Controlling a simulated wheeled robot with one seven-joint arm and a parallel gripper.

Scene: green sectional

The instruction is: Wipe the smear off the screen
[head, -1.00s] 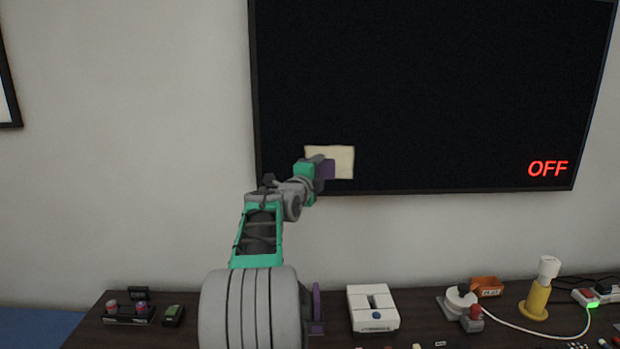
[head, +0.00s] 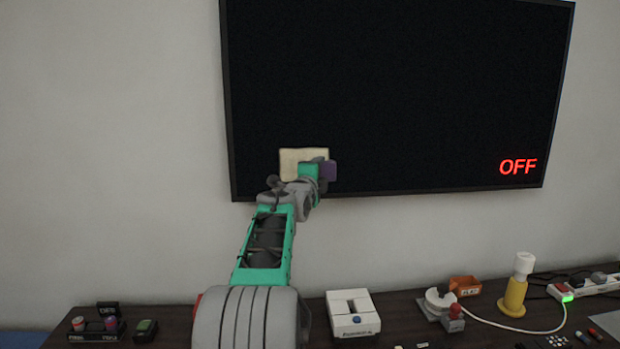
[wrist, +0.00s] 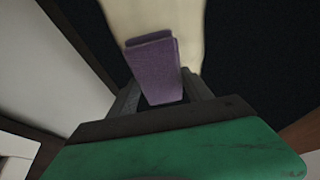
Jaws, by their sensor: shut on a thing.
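The dark screen (head: 400,90) hangs on the wall, with red "OFF" lettering at its lower right. I cannot make out a smear on it. My gripper (head: 318,170) is at the lower left part of the screen. It is shut on a purple block (head: 328,171), which also shows between the fingers in the wrist view (wrist: 152,68). A cream cloth or pad (head: 304,160) lies beyond the block, against or just in front of the screen. In the wrist view the cream pad (wrist: 155,18) extends past the purple block. Whether it touches the screen is hard to tell.
A dark wooden table (head: 400,310) runs below the screen. On it are a white box (head: 352,312), a yellow lamp-like stand (head: 515,290), an orange box (head: 465,286), a power strip (head: 590,287) and a dark rack (head: 96,328). The wall left of the screen is clear.

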